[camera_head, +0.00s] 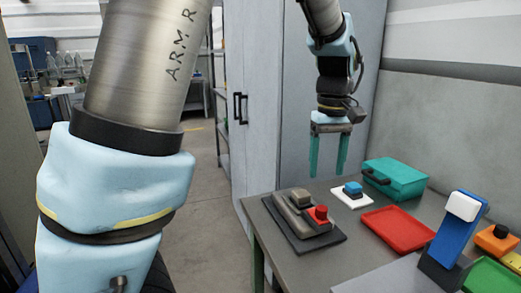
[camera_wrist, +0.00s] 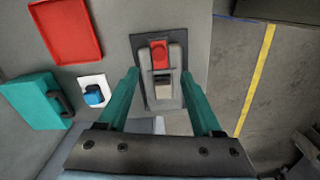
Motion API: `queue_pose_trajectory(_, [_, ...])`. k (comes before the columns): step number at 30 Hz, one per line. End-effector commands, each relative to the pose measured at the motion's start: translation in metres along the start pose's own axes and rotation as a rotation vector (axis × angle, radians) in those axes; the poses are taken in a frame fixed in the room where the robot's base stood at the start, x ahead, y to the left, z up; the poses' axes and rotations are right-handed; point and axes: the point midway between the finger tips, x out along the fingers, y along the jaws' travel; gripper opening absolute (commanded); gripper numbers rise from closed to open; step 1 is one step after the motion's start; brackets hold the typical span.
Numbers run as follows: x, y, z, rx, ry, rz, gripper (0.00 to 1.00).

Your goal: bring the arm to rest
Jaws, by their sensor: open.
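My gripper (camera_head: 328,172) points down above the far edge of the grey table (camera_head: 275,237), with its two green fingers apart and nothing between them. In the wrist view my gripper (camera_wrist: 163,92) shows the same spread fingers. A grey device with a red block (camera_head: 319,213) stands on a dark base plate (camera_head: 327,238), below and left of my gripper. In the wrist view the device's red block (camera_wrist: 159,53) and its grey body (camera_wrist: 176,92) appear between and beyond the fingers. My gripper looks clear of the device.
A blue button on a white plate (camera_head: 366,202), a teal case (camera_head: 408,175), a red tray (camera_head: 386,233), a blue stand with a white head (camera_head: 456,232), an orange block (camera_head: 489,243) and a green tray (camera_head: 490,279) are on the table. A grey cabinet (camera_head: 262,130) stands behind.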

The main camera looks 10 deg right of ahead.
Motion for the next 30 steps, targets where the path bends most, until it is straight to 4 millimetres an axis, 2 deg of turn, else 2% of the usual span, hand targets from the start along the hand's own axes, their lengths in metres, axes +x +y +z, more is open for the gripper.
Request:
queue_pose_trajectory(2, [0.004,-0.015,-0.007,-0.006,0.001,0.003,0.67])
queue_pose_trajectory(5, [0.013,-0.047,-0.021,-0.009,0.005,0.012,0.67])
queue_pose_trajectory(11, [0.039,-0.135,-0.039,0.008,0.034,0.032,0.67])
queue_pose_trajectory(15, [0.056,-0.195,-0.037,0.028,0.062,0.037,0.67])
queue_pose_trajectory(21, [0.076,-0.265,-0.018,0.06,0.107,0.028,0.67])
queue_pose_trajectory(25, [0.084,-0.292,-0.005,0.079,0.127,0.017,0.67])
queue_pose_trajectory(30, [0.089,-0.307,0.004,0.092,0.139,0.009,0.67])
